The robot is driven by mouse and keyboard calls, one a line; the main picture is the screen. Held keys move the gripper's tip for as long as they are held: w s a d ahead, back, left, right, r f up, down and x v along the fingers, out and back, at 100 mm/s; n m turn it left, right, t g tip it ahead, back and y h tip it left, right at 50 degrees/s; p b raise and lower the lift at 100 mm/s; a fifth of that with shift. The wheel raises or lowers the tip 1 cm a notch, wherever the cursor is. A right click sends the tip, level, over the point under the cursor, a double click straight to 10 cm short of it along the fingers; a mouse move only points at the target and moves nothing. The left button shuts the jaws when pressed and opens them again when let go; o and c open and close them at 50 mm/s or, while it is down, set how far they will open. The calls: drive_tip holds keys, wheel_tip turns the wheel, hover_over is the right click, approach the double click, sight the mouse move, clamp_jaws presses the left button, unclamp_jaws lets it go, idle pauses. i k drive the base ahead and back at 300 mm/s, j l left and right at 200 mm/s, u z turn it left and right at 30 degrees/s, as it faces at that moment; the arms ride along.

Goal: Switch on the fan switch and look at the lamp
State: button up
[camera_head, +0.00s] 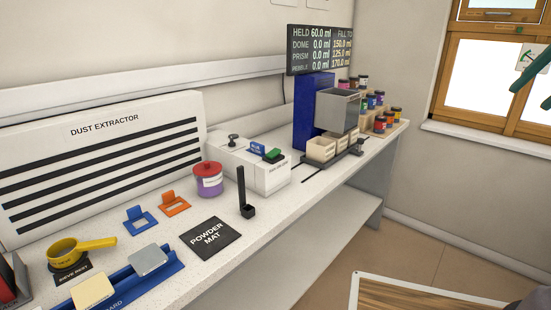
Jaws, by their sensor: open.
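A large white unit (115,150) marked "DUST EXTRACTOR", with dark horizontal slots, stands against the wall at the left of the bench. I cannot make out a labelled fan switch or a lamp on it. My gripper (527,98) appears to be the pair of dark green fingers at the right edge, spread and empty, in front of the window and far from the bench units.
The bench (180,265) holds a purple jar (208,182), a black powder mat (209,239), a yellow sieve (75,250) and a black upright holder (245,205). A blue dispenser (312,108) and display (319,51) stand farther back. A wood-topped surface (415,298) is at lower right.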

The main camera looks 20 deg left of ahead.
sight(271, 154)
drive_tip(key=i+j+u, duration=0.1)
drive_tip(key=u, duration=0.25)
drive_tip(key=i+j+u, duration=0.15)
drive_tip(key=u, duration=0.2)
drive_tip(key=i+j+u, duration=0.1)
drive_tip(key=u, duration=0.25)
drive_tip(key=i, duration=0.05)
